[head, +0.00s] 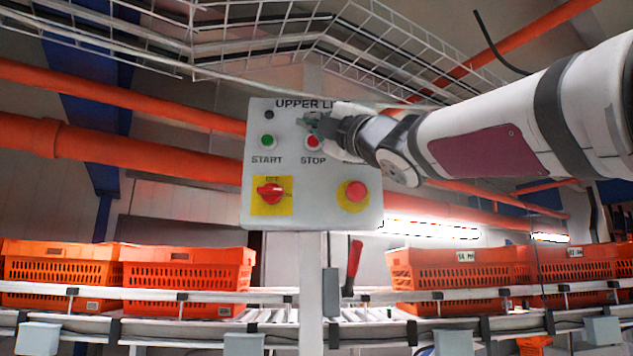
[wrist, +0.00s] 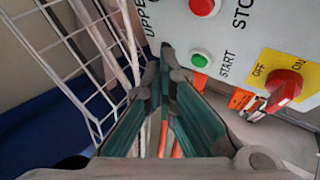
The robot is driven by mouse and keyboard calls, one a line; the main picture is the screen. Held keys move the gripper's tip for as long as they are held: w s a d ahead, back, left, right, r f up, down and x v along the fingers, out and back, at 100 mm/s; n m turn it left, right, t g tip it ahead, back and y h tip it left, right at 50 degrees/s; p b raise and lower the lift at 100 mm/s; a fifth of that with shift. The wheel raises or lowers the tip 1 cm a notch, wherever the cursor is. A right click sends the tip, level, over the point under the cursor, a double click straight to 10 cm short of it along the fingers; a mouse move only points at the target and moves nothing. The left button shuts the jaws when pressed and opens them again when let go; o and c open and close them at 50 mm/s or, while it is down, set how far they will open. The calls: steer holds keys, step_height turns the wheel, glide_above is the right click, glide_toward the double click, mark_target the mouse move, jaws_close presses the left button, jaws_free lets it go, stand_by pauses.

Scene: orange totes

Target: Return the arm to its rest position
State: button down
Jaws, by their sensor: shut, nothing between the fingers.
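My arm reaches in from the right in the head view, across the upper part of a grey control panel (head: 262,219). My gripper (head: 308,122) is in front of the panel, just above the red STOP button (head: 313,142) in the picture. In the wrist view the fingers of my gripper (wrist: 166,62) come together at the tips, with nothing held. The tips show beside the panel's edge, left of the green START button (wrist: 201,60). Whether they touch the panel I cannot tell. My arm and gripper hide part of the panel's top right.
The panel has a red rotary switch (head: 270,192) and a red button on yellow (head: 354,192). Orange totes (head: 187,270) stand on a conveyor (head: 210,296) behind. Orange pipes (head: 120,145) and wire cable trays (head: 240,40) run overhead. A red-handled lever (head: 353,262) stands below the panel.

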stand_by(0.5)
steer(key=s+d+f+m+g+h, duration=0.1)
steer(key=d+f+m+h, duration=0.7)
steer(key=f, duration=0.4)
steer(key=s+d+f+m+g+h, duration=0.1)
steer(key=d+f+m+h, duration=0.5)
steer(key=d+f+m, duration=0.4)
steer(key=s+f+m+g, duration=0.3)
steer(key=s+f, duration=0.5)
steer(key=f, duration=0.3)
steer(key=s+d+f+m+g, duration=0.1)
steer(key=s+f+m+g, duration=0.2)
steer(key=s+f, duration=0.5)
steer(key=s+d+f+m+g+h, duration=0.1)
steer(key=s+f+m+g, duration=0.2)
steer(key=f, duration=1.3)
steer(key=s+g, duration=0.2)
steer(key=s, duration=0.3)
steer(key=shift+s+d+f+g, duration=0.15)
steer(key=shift+s+f+g, duration=0.05)
steer(key=shift+s+g, duration=0.1)
